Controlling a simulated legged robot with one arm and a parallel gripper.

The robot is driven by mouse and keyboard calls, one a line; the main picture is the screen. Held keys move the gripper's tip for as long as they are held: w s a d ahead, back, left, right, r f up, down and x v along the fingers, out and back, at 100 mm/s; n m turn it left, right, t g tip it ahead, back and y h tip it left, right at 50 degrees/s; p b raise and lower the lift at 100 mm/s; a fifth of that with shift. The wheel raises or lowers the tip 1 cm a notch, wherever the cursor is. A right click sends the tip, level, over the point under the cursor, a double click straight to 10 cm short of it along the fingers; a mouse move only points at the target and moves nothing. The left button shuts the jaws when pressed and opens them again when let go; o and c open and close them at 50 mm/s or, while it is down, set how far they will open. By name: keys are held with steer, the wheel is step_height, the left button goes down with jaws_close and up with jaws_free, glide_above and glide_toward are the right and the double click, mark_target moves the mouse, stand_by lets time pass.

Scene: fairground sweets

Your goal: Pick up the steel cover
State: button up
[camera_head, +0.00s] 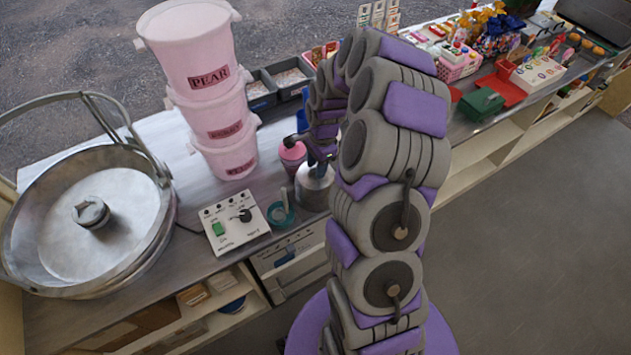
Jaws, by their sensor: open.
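A rounded steel piece (315,192), which looks like the steel cover, stands on the counter just left of my arm. Its right side is partly hidden behind my arm. My gripper (314,158) points down right above it, with its dark fingers open. I cannot tell whether the fingers touch the top of the steel piece or are still a little above it.
A pink container (293,157) stands close left of my gripper. A teal ring (280,214) and a white control box (234,222) lie in front. Stacked pink tubs (205,95) and a wide steel bowl machine (88,215) stand left. Sweets boxes (540,72) fill the right.

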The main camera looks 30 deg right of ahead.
jaws_close()
stand_by(0.3)
stand_by(1.1)
